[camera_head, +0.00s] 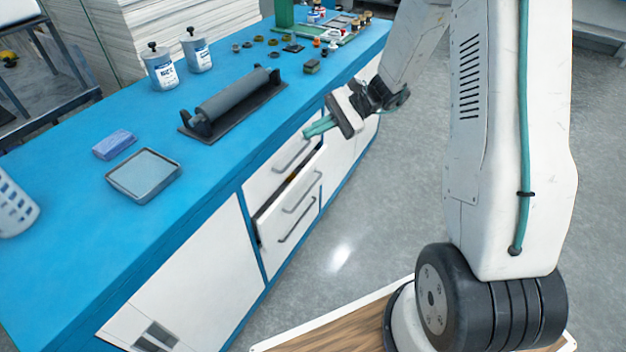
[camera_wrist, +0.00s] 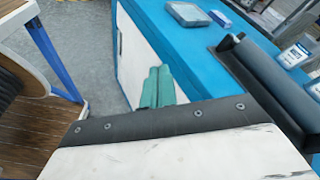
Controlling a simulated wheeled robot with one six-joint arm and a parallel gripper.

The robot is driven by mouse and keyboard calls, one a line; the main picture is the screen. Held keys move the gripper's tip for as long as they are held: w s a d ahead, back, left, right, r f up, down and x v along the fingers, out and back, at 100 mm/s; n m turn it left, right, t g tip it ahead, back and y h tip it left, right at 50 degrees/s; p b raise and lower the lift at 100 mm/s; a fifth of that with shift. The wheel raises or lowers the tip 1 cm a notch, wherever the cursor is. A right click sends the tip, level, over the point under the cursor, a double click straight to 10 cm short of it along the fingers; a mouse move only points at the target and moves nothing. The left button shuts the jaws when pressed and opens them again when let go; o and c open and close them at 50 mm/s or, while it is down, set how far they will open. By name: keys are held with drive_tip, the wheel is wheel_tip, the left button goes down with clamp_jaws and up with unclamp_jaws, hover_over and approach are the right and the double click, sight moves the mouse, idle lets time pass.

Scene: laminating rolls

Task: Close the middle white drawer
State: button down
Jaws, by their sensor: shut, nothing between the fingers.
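The middle white drawer (camera_head: 279,219) is pulled partly out of the white cabinet under the blue counter. Its dark interior shows as a narrow gap behind the top of its front, and a grey bar handle runs across that front. The top drawer (camera_head: 272,178) above and the bottom drawer (camera_head: 283,249) below look shut. My gripper (camera_head: 309,131) is near the counter's front edge, above the drawers, and appears apart from them. Its teal fingers (camera_wrist: 158,76) are together and empty in the wrist view. The open drawer cannot be made out in the wrist view.
The blue counter (camera_head: 75,225) holds a black roller (camera_head: 235,98), a grey tray (camera_head: 143,175), a blue block (camera_head: 114,144) and two canisters (camera_head: 197,52). Several small items stand at its far end. Grey floor (camera_head: 355,245) is clear before the drawers.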

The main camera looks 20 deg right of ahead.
sight(305, 176)
drive_tip(key=w+d+f+m+t+y, duration=0.1)
drive_tip(key=w+d+f+m+t, duration=0.25)
drive_tip(key=f, duration=0.45)
drive_tip(key=w+d+f+m+t, duration=0.3)
drive_tip(key=d+f+m+t, duration=0.15)
drive_tip(key=f, duration=0.45)
drive_tip(key=s+d+f+m+t+h, duration=0.1)
drive_tip(key=d+f+m+t+h, duration=0.2)
drive_tip(key=f, duration=0.6)
drive_tip(key=s+d+f+m+t+h, duration=0.1)
drive_tip(key=d+f+m+t+h, duration=0.15)
drive_tip(key=f+m, duration=0.5)
drive_tip(key=shift+n+t+y, duration=0.35)
drive_tip(key=shift+n+t, duration=0.1)
drive_tip(key=shift+n, duration=0.5)
drive_tip(key=x, duration=0.4)
drive_tip(key=f+x, duration=0.1)
drive_tip(key=x, duration=0.8)
drive_tip(key=shift+w+f, duration=0.25)
drive_tip(key=shift+w, duration=0.05)
drive_tip(key=shift+d, duration=0.1)
